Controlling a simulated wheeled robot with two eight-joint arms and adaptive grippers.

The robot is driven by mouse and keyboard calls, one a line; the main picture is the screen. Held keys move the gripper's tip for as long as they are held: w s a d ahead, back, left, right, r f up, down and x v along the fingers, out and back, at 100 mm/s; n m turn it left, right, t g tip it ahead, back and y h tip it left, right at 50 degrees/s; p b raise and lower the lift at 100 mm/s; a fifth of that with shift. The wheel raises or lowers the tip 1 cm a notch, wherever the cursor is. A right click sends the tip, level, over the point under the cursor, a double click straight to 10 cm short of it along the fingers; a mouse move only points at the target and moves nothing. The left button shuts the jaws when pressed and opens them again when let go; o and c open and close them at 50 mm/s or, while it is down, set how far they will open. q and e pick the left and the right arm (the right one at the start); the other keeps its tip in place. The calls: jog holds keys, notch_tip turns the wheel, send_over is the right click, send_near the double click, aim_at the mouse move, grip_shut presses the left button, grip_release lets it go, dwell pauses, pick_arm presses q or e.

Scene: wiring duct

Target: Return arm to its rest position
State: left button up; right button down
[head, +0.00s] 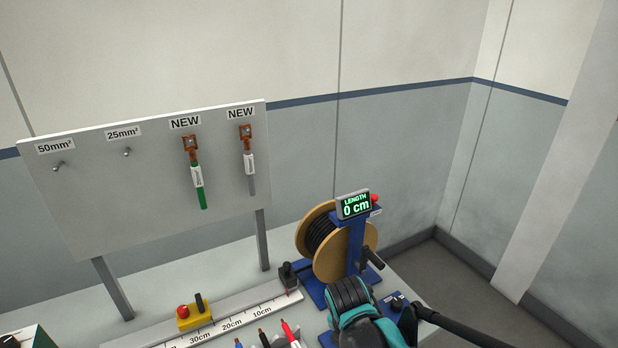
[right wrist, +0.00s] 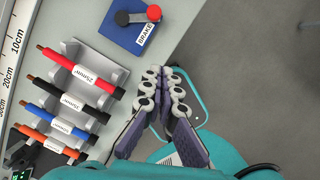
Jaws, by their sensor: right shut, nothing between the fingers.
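My right gripper (right wrist: 163,80) is shut and empty in the right wrist view. Its two fingers lie close together, near the edge of the bench and below the blue brake box (right wrist: 137,40). The fingertips appear clear of the cables at the left. In the head view, my teal and black right arm (head: 362,322) shows at the bottom, in front of the cable reel (head: 306,236); its fingers cannot be made out there. My left gripper is in neither view.
A rack (right wrist: 112,75) holds several labelled cable pieces, including a red one (right wrist: 75,70). A measuring rail (head: 225,312) runs along the bench. The display (head: 354,205) reads 0 cm. A board (head: 90,180) carries green (head: 201,190) and grey (head: 251,175) cables. Floor lies right of the bench.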

jog(key=s+d+m+t+y+b, duration=0.1)
jog(key=s+d+m+t+b, duration=0.1)
jog(key=m, duration=1.1)
jog(key=s+d+r+m+t+b, duration=0.1)
jog(key=s+m, duration=0.4)
jog(key=m, duration=0.9)
jog(key=shift+s+d+t+y+b, duration=0.2)
jog(key=shift+d+t+y+b, duration=0.2)
jog(key=shift+d+t+b, duration=0.55)
